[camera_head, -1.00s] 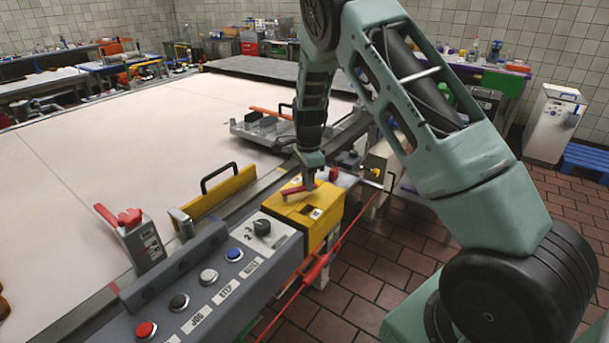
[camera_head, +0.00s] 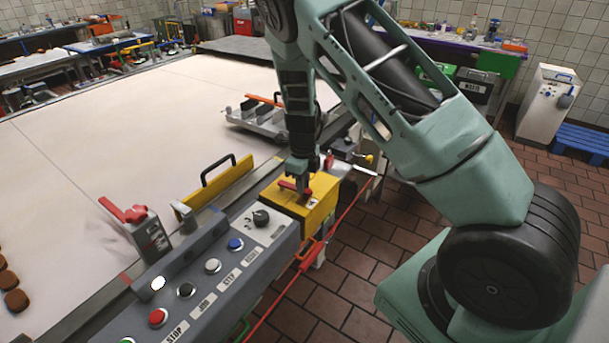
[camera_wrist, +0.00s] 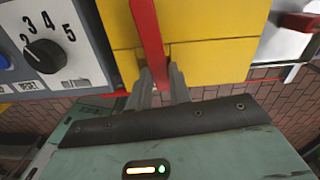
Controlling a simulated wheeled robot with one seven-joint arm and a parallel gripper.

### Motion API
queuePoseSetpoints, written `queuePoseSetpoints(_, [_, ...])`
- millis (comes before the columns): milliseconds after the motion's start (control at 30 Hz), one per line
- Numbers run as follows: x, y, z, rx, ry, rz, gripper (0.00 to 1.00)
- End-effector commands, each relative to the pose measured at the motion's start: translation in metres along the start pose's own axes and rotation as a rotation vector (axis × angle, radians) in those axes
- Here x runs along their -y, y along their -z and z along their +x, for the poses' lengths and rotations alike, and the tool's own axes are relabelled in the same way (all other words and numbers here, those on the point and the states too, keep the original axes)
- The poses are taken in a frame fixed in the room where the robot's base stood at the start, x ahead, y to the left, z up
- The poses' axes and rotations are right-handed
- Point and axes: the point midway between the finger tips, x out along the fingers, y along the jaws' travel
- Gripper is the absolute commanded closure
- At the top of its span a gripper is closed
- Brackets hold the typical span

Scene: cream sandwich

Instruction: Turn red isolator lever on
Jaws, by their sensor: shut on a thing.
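The red isolator lever (camera_head: 288,185) sits on top of a yellow box (camera_head: 322,208) at the end of the grey control panel. My gripper (camera_head: 301,182) points down over the box and is shut on the lever. In the wrist view, the red lever (camera_wrist: 147,32) runs up from between my fingertips (camera_wrist: 160,82) across the yellow box top (camera_wrist: 205,60). The lever's end at the fingers is partly hidden by them.
A grey panel with a numbered knob (camera_head: 261,217) and several buttons runs to the lower left. A second red lever (camera_head: 125,211) stands on a grey block at left. A yellow plate with a black handle (camera_head: 217,186) stands behind the panel. Open floor lies right.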

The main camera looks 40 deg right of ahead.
Motion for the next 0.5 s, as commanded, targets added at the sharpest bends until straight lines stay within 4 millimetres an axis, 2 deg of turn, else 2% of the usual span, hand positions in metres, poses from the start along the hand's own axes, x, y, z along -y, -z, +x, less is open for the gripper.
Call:
queuePoseSetpoints(200, [-0.0061,-0.0010,-0.0023,0.001,0.002,0.090,1.00])
queuePoseSetpoints(500, [-0.0088,-0.0016,-0.0012,0.003,0.001,0.135,1.00])
